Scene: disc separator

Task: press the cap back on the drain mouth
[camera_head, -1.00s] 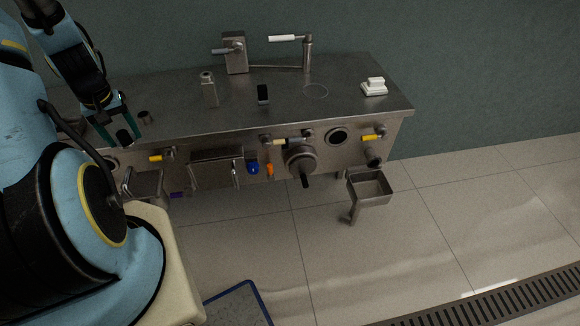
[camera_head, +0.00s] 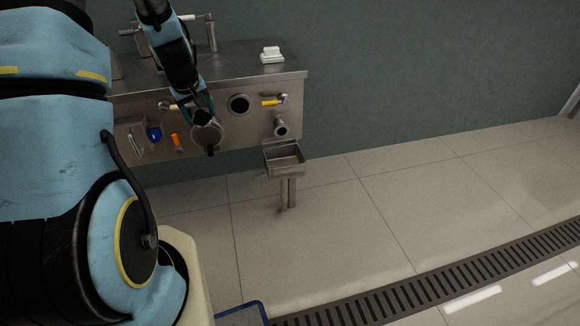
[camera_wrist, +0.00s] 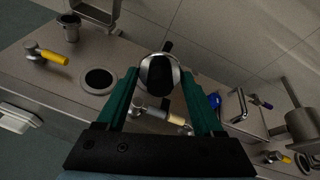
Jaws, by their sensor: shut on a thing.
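My gripper (camera_wrist: 160,78) has its two teal fingers closed on a dark round piece, which looks like the cap (camera_wrist: 159,72). In the head view my gripper (camera_head: 204,112) is in front of the round metal hub (camera_head: 208,136), so the cap is hard to make out there. A short pipe stub with a dark end (camera_head: 281,129), which looks like the drain mouth, sticks out of the front panel to the right of my gripper. It also shows at the upper left in the wrist view (camera_wrist: 70,31). My gripper is well apart from it.
A metal tray (camera_head: 284,160) hangs under the pipe stub. A dark round opening (camera_head: 238,103) and a yellow-handled valve (camera_head: 271,102) are on the panel near it. A blue knob (camera_head: 154,135) and an orange handle (camera_head: 177,143) are to the left. The floor right is clear.

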